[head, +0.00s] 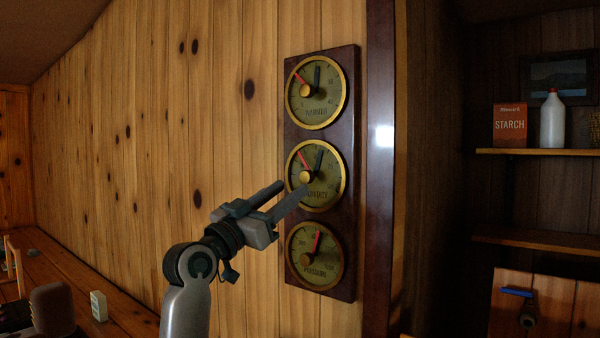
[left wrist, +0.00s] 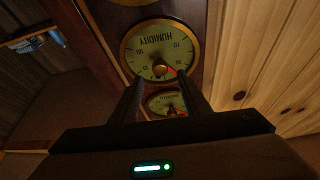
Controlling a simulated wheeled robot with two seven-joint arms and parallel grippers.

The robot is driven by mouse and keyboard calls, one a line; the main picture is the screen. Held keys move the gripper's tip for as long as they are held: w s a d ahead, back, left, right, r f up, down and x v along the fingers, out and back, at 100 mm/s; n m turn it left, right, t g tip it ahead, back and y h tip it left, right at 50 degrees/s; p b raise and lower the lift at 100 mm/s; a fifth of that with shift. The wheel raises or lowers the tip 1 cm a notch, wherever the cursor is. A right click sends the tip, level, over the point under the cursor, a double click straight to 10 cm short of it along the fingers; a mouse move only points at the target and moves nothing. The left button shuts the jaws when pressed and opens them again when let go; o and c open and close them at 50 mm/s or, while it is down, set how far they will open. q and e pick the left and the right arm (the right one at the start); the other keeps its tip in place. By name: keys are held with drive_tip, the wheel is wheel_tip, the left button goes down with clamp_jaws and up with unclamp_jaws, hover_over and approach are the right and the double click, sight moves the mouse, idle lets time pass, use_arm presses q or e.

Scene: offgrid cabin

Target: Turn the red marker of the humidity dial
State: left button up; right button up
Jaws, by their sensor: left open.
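The humidity dial (head: 329,190) is the middle of three round, brass-rimmed dials on a dark wooden board. Its red marker (head: 303,158) points up and left from the brass centre knob (head: 306,177), and a dark needle points up and slightly right. My left gripper (head: 294,188) reaches in from the lower left, fingers apart and empty, in front of the dial's lower left. In the left wrist view the humidity dial (left wrist: 150,48) appears upside down beyond the open fingertips, with its knob (left wrist: 160,68) between them. The red marker (left wrist: 172,70) lies near one fingertip; contact cannot be told. My right gripper is not in view.
Another dial (head: 328,102) is above and the pressure dial (head: 328,272) below on the same board (head: 352,220). A dark post (head: 381,230) stands right of it. Shelves (head: 530,152) hold a starch box (head: 509,126) and white bottle (head: 552,124). A wooden counter lies lower left.

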sight(304, 178)
use_arm(q)
drive_tip(key=p+x, duration=0.1)
drive_tip(key=x, duration=0.3)
drive_tip(key=shift+r, duration=0.15)
drive_tip(key=shift+w+d+r+p, duration=0.15)
drive_tip(key=shift+w+d+p, duration=0.3)
drive_tip(key=shift+w, duration=0.15)
clamp_jaws()
